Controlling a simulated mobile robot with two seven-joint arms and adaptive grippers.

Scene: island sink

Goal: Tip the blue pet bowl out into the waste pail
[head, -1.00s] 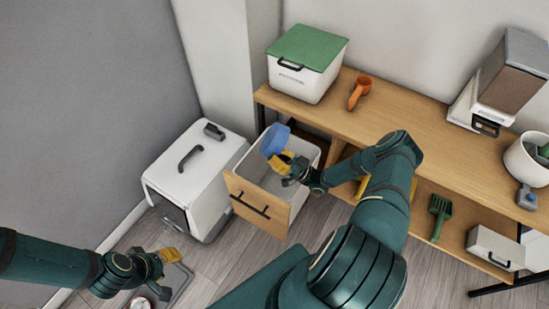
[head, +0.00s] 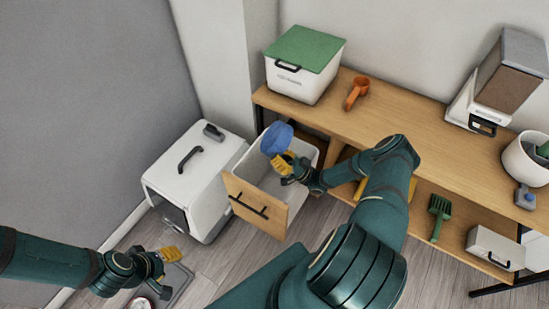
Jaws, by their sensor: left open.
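The blue pet bowl (head: 277,138) is held tilted over the open pull-out pail (head: 262,176), a light grey bin behind a wooden front with a black handle. My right gripper (head: 282,160), with yellow fingers, is shut on the bowl's rim. The bowl's inside and any contents are hard to make out. My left gripper (head: 171,254) is open and empty, low at the left above the floor, well apart from the bowl.
A white litter box (head: 195,170) stands left of the pail. On the wooden bench (head: 430,125) are a green-lidded bin (head: 303,60), an orange scoop (head: 356,92) and a feeder (head: 507,85).

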